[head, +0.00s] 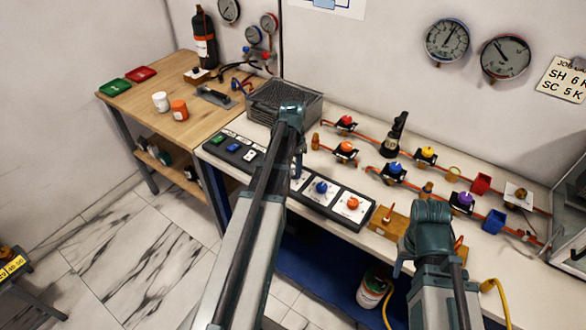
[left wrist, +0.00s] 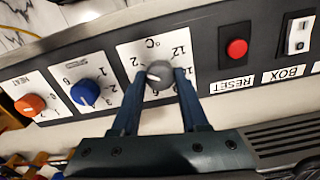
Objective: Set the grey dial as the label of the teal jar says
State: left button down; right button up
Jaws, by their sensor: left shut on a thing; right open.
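The grey dial (left wrist: 159,74) sits on a white plate marked °C in the left wrist view, with numbers around it partly hidden by my fingers. Its white mark points to the left of that picture. My left gripper (left wrist: 158,82) is shut on the dial, one finger on each side. In the head view my left gripper (head: 298,168) is over the panel and hides the dial. My right gripper (head: 402,264) is open at the bench's front edge, its fingers mostly hidden by its wrist. I cannot pick out the teal jar or its label for sure.
Beside the dial are a blue dial (left wrist: 85,92), an orange dial (left wrist: 30,104) and a red RESET button (left wrist: 237,48). A wire basket (head: 270,103) stands behind the panel. Pipes with coloured valves (head: 400,170) fill the bench behind. White (head: 160,102) and orange (head: 179,110) jars stand on the wooden table.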

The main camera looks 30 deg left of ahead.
pick_arm(q)
jog(key=n, duration=0.4)
jog(key=shift+n, duration=0.4)
jog(key=n, duration=0.4)
jog(key=shift+n, duration=0.3)
dwell(0.3)
jog(key=shift+c, duration=2.1)
grip_release()
jog(key=shift+r, duration=0.1)
